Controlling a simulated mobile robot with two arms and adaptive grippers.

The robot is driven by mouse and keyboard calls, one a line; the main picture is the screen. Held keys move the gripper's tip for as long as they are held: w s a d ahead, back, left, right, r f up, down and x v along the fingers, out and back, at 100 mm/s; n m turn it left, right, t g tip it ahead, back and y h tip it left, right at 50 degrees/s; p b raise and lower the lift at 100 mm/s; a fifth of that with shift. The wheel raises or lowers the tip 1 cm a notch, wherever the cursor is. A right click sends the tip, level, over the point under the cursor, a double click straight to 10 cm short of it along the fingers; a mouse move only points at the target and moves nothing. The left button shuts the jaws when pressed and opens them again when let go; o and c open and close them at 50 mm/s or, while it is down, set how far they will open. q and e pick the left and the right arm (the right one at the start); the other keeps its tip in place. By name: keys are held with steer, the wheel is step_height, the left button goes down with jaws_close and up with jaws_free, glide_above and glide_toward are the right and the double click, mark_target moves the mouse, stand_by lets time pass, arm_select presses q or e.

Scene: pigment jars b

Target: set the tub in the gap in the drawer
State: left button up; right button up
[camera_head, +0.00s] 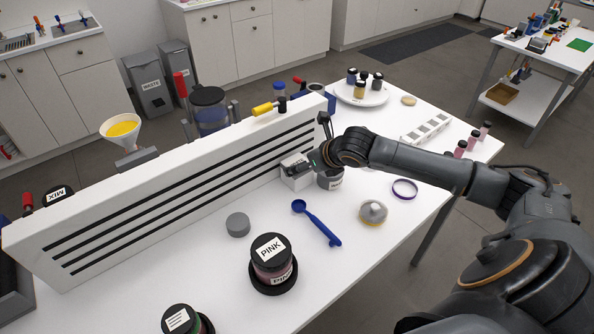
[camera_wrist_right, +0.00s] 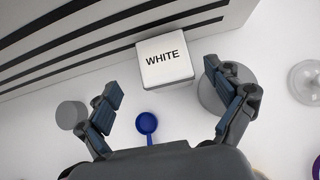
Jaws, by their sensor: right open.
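A white square tub (camera_wrist_right: 165,62) labelled WHITE stands on the white table against the slotted white panel. In the head view the tub (camera_head: 293,180) is partly hidden by my right gripper (camera_head: 313,162). In the right wrist view my right gripper (camera_wrist_right: 165,97) is open and empty, its fingers spread on either side, short of the tub. A round grey jar (camera_head: 331,182) stands close to the tub's right; the right finger overlaps it in the wrist view (camera_wrist_right: 212,97). I cannot make out a drawer or its gap. My left gripper is not in view.
The slotted panel (camera_head: 150,190) runs along the table behind the tub. A blue scoop (camera_head: 318,224), grey disc (camera_head: 238,225), PINK jar (camera_head: 271,258), glass dome (camera_head: 373,213) and purple ring (camera_head: 404,190) lie in front. A white plate (camera_head: 344,98) holds several small jars.

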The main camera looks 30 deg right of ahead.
mark_target(297, 163)
steer(key=shift+w+f, duration=0.3)
steer(key=shift+w, duration=0.05)
steer(key=shift+w+f+p, duration=0.2)
steer(key=shift+p, duration=0.1)
steer(key=p+x, duration=0.1)
steer(key=x, duration=0.2)
steer(key=shift+w+d+f, duration=0.1)
steer(key=shift+d+f, duration=0.05)
steer(key=shift+w+f, duration=0.4)
steer(key=shift+f, duration=0.1)
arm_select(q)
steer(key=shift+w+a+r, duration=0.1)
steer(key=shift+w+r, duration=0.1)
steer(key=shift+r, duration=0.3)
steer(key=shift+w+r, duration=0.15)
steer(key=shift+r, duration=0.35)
arm_select(e)
steer(key=shift+c, duration=0.3)
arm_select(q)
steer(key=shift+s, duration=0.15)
arm_select(e)
steer(key=c, duration=1.5)
steer(key=shift+o, duration=0.2)
steer(key=shift+r, duration=0.1)
